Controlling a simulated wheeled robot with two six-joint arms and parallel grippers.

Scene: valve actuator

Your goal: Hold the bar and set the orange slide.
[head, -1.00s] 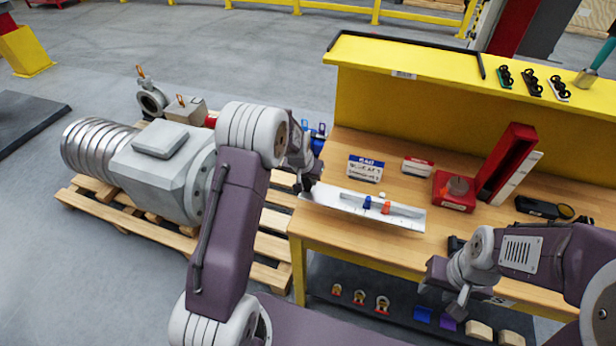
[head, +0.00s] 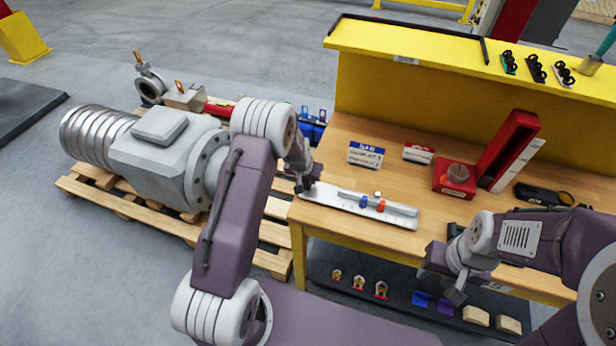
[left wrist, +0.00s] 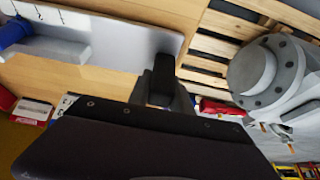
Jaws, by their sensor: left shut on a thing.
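The bar (head: 334,202) is a long pale plate with a grey rail along it, at the front left of the wooden workbench. On its rail sit a blue slide (head: 363,201) and, just right of it, the orange slide (head: 380,206). My left gripper (head: 307,184) is shut on the bar's left end. The left wrist view shows the bar (left wrist: 120,28) at the finger and the blue slide (left wrist: 12,31) at the left edge; the orange slide is out of that view. My right gripper (head: 452,281) is by the bench's front edge, right of the bar, apart from it; its jaw opening is unclear.
Behind the bar stand a blue-white sign (head: 366,155) and a small red-white box (head: 418,153). A red base with a round knob (head: 455,178) and a tall red block (head: 509,150) are further right. A yellow shelf (head: 430,66) borders the back. A grey actuator (head: 165,155) lies on a pallet at left.

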